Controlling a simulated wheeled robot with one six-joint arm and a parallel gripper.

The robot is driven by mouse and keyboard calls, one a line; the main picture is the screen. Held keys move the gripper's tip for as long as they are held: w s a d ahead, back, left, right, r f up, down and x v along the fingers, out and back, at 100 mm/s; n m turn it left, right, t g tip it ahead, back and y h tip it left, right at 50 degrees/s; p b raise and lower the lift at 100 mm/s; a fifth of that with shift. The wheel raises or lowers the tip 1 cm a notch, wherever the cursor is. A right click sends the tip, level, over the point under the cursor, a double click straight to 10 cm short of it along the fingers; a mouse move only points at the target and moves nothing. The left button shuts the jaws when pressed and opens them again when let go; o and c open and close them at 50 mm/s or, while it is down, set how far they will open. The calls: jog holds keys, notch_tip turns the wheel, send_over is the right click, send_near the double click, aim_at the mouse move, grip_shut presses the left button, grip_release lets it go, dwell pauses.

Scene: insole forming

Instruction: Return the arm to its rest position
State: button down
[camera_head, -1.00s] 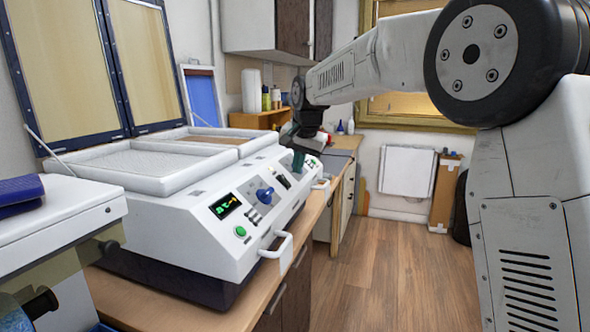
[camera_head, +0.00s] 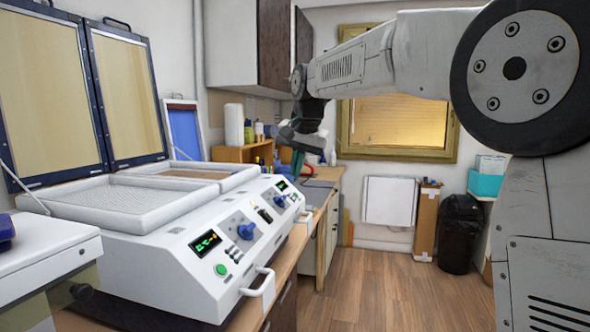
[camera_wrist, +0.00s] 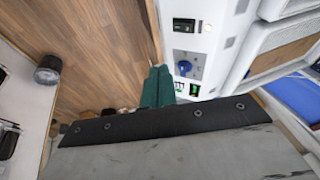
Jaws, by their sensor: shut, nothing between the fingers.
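My gripper (camera_head: 297,165) hangs at the end of my raised arm in the head view, partly hidden behind its own wrist. Its green fingers also show in the wrist view (camera_wrist: 157,86), shut together and empty. It is in the air near the far end of the white forming machine (camera_head: 150,250), apart from it as far as I can tell. The machine has two open lids, a blue knob (camera_head: 246,231) and a lit green display (camera_head: 206,242). The machine's front panel also shows in the wrist view (camera_wrist: 207,35).
A wooden counter (camera_head: 325,172) continues beyond the machine. A black bin (camera_head: 459,232) and a cardboard piece (camera_head: 426,222) stand by the far wall. The wood floor (camera_head: 380,290) in the middle is clear.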

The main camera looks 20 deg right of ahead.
jog(key=s+d+f+n+g, duration=0.1)
jog(key=s+f, duration=0.5)
jog(key=s, duration=0.8)
jog(key=s+d+f+n+g, duration=0.1)
jog(key=s+f+n, duration=0.2)
jog(key=s, duration=1.1)
jog(key=s+d+f+n+g, duration=0.1)
jog(key=s+f+n, duration=0.1)
jog(key=s+f, duration=0.8)
jog(key=shift+s+d+h, duration=0.3)
jog(key=shift+s+d, duration=0.05)
jog(key=shift+s, duration=1.95)
